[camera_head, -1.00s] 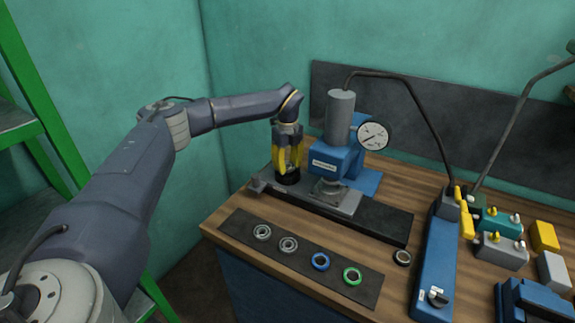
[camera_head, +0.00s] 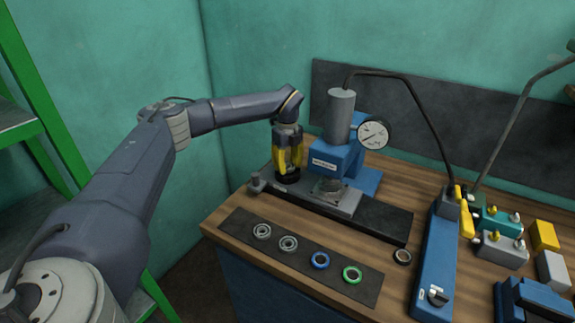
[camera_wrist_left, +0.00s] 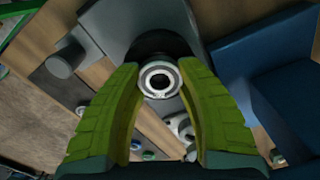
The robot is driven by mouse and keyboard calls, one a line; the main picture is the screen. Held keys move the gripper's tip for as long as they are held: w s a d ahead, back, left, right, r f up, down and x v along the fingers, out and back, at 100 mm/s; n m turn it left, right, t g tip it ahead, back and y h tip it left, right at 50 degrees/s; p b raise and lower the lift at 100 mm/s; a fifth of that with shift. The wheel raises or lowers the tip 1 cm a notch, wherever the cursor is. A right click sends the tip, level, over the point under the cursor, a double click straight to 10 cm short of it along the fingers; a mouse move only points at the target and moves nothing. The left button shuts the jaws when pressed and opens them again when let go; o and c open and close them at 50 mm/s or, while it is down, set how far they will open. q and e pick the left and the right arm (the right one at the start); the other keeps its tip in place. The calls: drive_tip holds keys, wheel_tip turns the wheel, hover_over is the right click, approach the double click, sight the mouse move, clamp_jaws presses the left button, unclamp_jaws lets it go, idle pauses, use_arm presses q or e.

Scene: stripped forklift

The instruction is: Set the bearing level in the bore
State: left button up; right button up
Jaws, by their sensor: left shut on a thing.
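My left gripper (camera_head: 288,174) has yellow fingers and points down over the left part of the grey press bed. In the left wrist view its fingertips (camera_wrist_left: 159,84) are shut on a small silver bearing (camera_wrist_left: 159,79), whose face and centre hole show. A dark round housing (camera_wrist_left: 158,42) lies behind and below the bearing; a little of its black body also shows under the fingers in the head view (camera_head: 287,179). The bore is hidden by the bearing and fingers, so I cannot tell whether the bearing is in it or level. My right gripper is not in view.
A blue press with a grey cylinder (camera_head: 340,115) and dial gauge (camera_head: 374,133) stands just right of the gripper. A grey knob (camera_head: 256,182) is at the bed's left end. A dark mat (camera_head: 335,288) in front holds several rings.

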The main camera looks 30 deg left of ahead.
use_arm(q)
drive_tip(key=shift+f, duration=0.1)
idle(0.6)
drive_tip(key=o, duration=1.9)
drive_tip(key=shift+r, duration=3.95)
drive_tip(key=shift+d, duration=0.1)
